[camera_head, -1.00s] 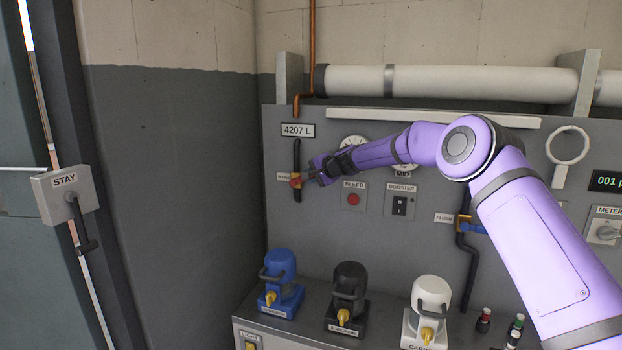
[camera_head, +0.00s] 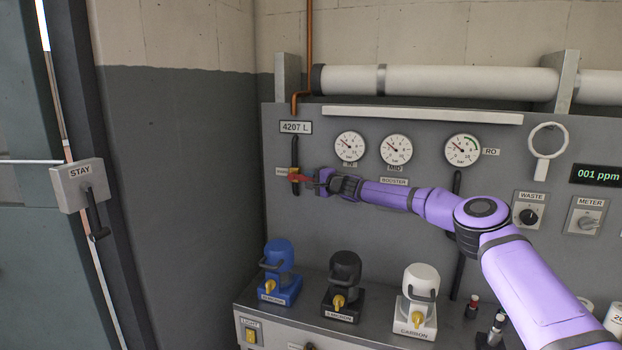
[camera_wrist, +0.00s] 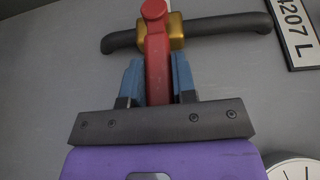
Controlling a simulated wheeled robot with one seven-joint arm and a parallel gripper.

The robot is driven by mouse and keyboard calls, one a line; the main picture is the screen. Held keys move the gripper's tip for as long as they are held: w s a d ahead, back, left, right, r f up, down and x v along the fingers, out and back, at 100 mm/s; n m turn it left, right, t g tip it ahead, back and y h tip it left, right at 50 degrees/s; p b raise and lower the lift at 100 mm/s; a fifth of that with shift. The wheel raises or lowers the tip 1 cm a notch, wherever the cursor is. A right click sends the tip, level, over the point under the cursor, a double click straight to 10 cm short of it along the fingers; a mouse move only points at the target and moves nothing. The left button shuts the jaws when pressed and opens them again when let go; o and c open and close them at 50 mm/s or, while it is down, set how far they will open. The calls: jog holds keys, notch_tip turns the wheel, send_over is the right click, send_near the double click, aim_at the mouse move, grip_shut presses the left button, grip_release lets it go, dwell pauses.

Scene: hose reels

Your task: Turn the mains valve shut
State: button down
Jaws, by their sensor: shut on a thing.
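The mains valve has a red lever (camera_head: 301,178) on a brass body (camera_wrist: 177,42), set in a dark vertical pipe (camera_head: 295,150) at the left of the grey panel. In the wrist view the red lever (camera_wrist: 157,65) runs between my two blue fingers and stands crosswise to the dark pipe. My gripper (camera_head: 317,182) reaches in from the right and is shut on the lever; its fingertips (camera_wrist: 158,88) also show in the wrist view. In the head view the lever points right towards my gripper. A small label beside the valve is too small to read.
Three gauges (camera_head: 397,150) sit above my arm. Blue (camera_head: 280,270), black (camera_head: 344,280) and white (camera_head: 419,298) filter housings stand on the ledge below. A STAY box with a handle (camera_head: 80,184) is at the left. A white pipe (camera_head: 450,83) runs above the panel.

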jog(key=shift+a+f, duration=0.1)
jog(key=shift+f, duration=0.1)
dwell(0.5)
jog(key=c, duration=0.9)
grip_release()
jog(key=shift+v, duration=0.8)
jog(key=v, duration=0.9)
jog(key=shift+s+f, duration=0.1)
